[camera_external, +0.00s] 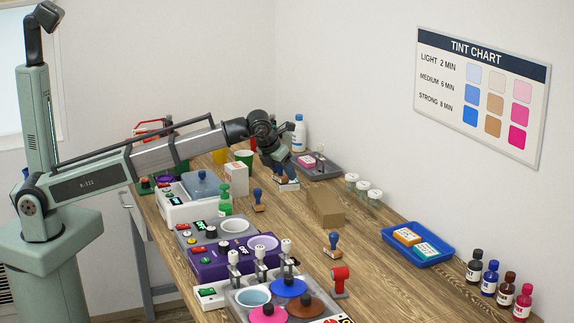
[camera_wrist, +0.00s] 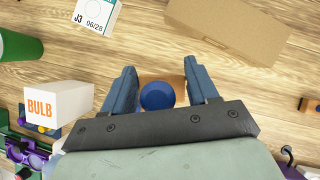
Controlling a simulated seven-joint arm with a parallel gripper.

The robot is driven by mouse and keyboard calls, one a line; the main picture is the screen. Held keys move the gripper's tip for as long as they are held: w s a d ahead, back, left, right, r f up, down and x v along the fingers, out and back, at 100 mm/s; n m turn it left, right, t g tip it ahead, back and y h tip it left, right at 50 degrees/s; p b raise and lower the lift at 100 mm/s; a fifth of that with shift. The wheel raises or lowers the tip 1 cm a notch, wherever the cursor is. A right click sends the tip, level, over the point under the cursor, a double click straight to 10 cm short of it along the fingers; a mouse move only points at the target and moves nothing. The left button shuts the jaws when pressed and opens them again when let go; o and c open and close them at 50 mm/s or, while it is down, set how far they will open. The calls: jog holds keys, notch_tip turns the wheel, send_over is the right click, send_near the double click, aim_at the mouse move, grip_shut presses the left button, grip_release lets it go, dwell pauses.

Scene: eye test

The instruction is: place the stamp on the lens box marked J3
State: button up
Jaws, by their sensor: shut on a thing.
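My gripper (camera_wrist: 161,88) points down, its two blue fingers on either side of a stamp (camera_wrist: 157,96) with a round blue knob and wooden base. In the outside view my gripper (camera_external: 283,175) is over the back middle of the table, and the held stamp is hard to make out there. The white lens box marked J3 (camera_wrist: 97,14) lies at the upper left of the wrist view, apart from the stamp and partly cut off. In the outside view a white box (camera_external: 287,186) just under the fingers appears to be this one; its label is unreadable.
A BULB box (camera_wrist: 58,104), a green cup (camera_wrist: 18,46) and a cardboard box (camera_wrist: 225,28) stand around. Other blue-handled stamps stand at front left (camera_external: 258,199) and right (camera_external: 333,243). A blue tray (camera_external: 428,257) holds two boxes. Machines line the left edge.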

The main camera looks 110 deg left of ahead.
jog(key=s+a+r+n+g, duration=0.1)
jog(key=s+a+n, duration=0.1)
jog(key=a, duration=0.7)
jog(key=s+a+r+n+g, duration=0.1)
jog(key=s+a+r+n, duration=0.1)
jog(key=a, duration=0.8)
jog(key=shift+s+d+f+n+g, duration=0.2)
jog(key=shift+f+n, duration=0.25)
jog(key=shift+f, duration=1.25)
jog(key=shift+s+a+f+n+g, duration=0.2)
jog(key=shift+f+n, duration=0.3)
jog(key=shift+f, duration=1.2)
jog(key=shift+s+d+f+n+g, duration=0.15)
jog(key=shift+f+n+g, duration=0.25)
jog(key=shift+f, duration=1.3)
jog(key=o, duration=1)
jog(key=shift+f, duration=0.1)
jog(key=shift+o, duration=0.2)
jog(key=v, duration=1.2)
